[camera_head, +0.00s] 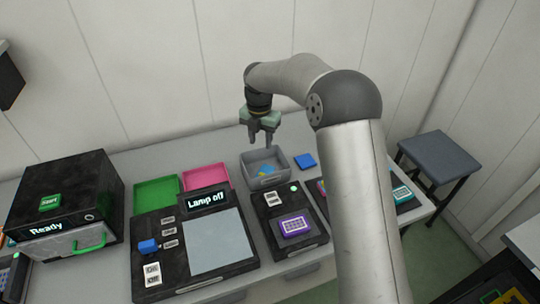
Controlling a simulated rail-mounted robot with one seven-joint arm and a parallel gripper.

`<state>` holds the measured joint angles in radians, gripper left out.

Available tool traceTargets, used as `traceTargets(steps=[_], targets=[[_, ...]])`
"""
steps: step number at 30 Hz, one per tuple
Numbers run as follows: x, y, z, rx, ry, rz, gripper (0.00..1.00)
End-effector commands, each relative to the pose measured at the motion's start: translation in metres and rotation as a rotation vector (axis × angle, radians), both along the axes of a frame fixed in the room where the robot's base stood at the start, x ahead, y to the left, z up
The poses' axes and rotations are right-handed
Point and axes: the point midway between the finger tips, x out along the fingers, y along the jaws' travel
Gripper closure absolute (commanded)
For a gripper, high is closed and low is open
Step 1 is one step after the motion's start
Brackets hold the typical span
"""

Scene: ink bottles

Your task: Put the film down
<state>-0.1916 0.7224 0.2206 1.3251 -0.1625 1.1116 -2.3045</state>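My gripper (261,141) hangs fingers down above the rear part of a grey bin (253,183). The two fingers look apart, and I see nothing between them. The bin holds several small blue and yellow flat pieces (267,169); I cannot tell whether any is the film. A purple framed plate with a light grid (294,224) lies on a small black device in front of the bin. A blue flat square (305,161) lies on the table right of the bin. Which of these is the film is not clear.
A black box marked "Ready" (62,197) stands left. Green (156,194) and pink (205,177) trays stand behind a black "Lamp off" panel with a pale plate (216,241). My arm hides part of the table's right side. A stool (438,153) stands beyond.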

Motion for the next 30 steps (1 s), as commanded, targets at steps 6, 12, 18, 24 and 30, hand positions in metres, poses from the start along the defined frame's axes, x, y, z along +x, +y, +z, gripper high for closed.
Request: traceTargets(steps=[6, 12, 18, 24, 30], targets=[[-0.002, -0.002, 0.006, -0.001, -0.002, -0.017, 0.61], [-0.044, -0.042, 0.046, -0.017, -0.025, -0.407, 0.61], [-0.15, -0.118, 0.09, -0.014, -0.064, -1.232, 0.61], [-0.27, -0.173, 0.092, 0.037, -0.068, -2.063, 0.61], [-0.347, -0.193, 0.072, 0.081, -0.031, -2.591, 0.61]])
